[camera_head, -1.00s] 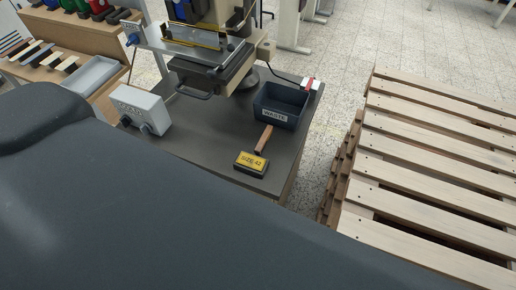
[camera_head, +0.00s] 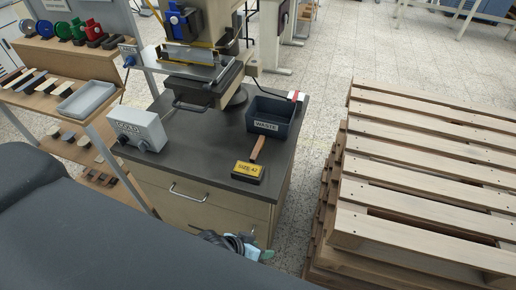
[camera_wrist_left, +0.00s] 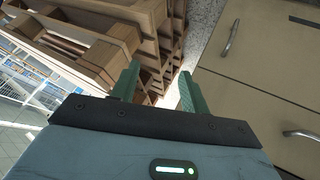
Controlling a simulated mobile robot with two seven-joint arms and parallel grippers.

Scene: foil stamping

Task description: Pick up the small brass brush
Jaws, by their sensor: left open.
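A wooden-handled tool (camera_head: 257,149) with a dark block head and a yellow face reading SIZE 42 (camera_head: 248,170) lies on the dark bench top (camera_head: 205,160), near its front right corner. I cannot tell for sure whether it is the brass brush; no bristles show. My left gripper (camera_head: 259,252) is low in front of the bench drawers, below the bench top and apart from the tool. In the left wrist view its two green fingers (camera_wrist_left: 159,88) are open with nothing between them. My right gripper is not in view.
A dark WASTE bin (camera_head: 273,115) stands behind the tool. A press (camera_head: 205,75) and a grey control box (camera_head: 138,129) are further left. Stacked wooden pallets (camera_head: 425,190) fill the right, across a strip of floor. A drawer handle (camera_head: 188,193) sticks out in front.

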